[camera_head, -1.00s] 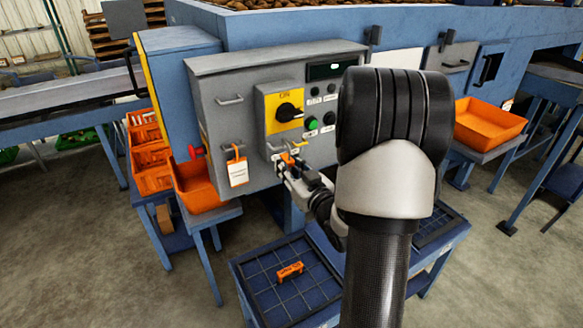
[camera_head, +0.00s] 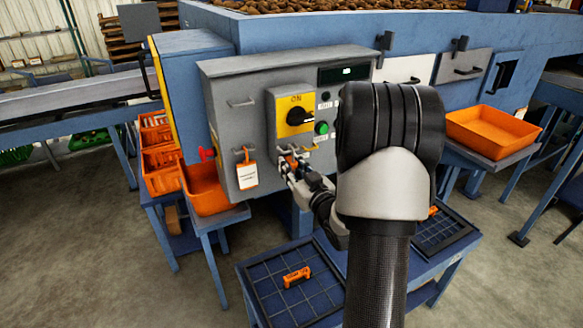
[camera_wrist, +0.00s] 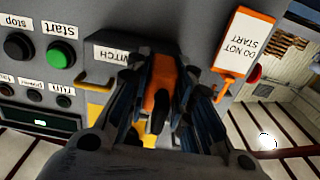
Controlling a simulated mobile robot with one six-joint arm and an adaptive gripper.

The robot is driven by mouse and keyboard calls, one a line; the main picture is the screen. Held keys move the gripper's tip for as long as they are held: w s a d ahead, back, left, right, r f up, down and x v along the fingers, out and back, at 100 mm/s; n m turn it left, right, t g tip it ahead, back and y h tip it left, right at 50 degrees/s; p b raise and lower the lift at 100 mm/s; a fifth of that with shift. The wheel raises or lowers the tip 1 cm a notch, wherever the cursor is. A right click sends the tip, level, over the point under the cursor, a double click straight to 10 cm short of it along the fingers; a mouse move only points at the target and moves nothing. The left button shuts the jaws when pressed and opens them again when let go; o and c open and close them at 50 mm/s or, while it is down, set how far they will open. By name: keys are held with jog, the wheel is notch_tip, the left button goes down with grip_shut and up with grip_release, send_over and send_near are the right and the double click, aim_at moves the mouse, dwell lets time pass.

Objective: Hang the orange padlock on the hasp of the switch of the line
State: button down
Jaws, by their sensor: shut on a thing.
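My gripper (camera_head: 288,164) is shut on the orange padlock (camera_wrist: 161,82), just in front of the grey control box, below the switch. The padlock shows between the fingers in the wrist view, and its lower part is partly covered. The switch (camera_head: 297,115) has a black knob on a yellow plate marked ON. In the wrist view my fingers hide most of the switch area and its hasp. I cannot tell whether the padlock touches the hasp.
A DO NOT START tag (camera_head: 247,175) hangs left of the switch on the control box (camera_head: 230,110). A blue table (camera_head: 262,290) with an orange item (camera_head: 296,277) stands below. Orange bins (camera_head: 205,190) stand at left.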

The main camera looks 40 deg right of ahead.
aim_at(300, 177)
jog(key=c, duration=1.3)
grip_release()
jog(key=shift+s, duration=0.1)
jog(key=v, duration=0.7)
jog(key=shift+s, duration=0.2)
